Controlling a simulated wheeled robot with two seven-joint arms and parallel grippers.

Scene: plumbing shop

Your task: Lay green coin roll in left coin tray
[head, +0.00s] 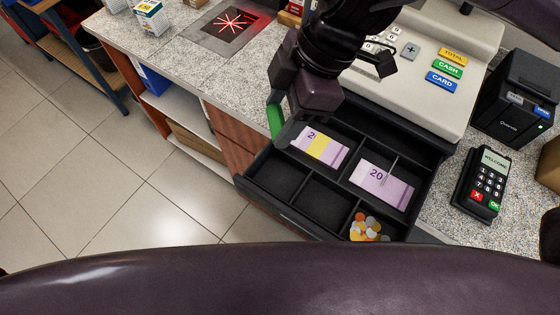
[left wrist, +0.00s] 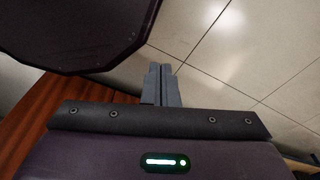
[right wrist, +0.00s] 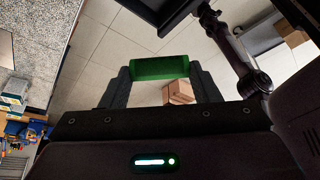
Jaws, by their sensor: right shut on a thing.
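The green coin roll (head: 275,121) is held between the fingertips of my right gripper (head: 284,131), above the left edge of the open cash drawer. The right wrist view shows the roll (right wrist: 160,67) lying crosswise between both fingers.
The middle front tray (head: 324,199) is empty; the right one holds loose coins (head: 367,227). Banknote bundles (head: 320,147) lie in the back compartments. The cash register (head: 430,85) stands behind, with a card terminal (head: 484,184) at right. Open floor lies left of the drawer.

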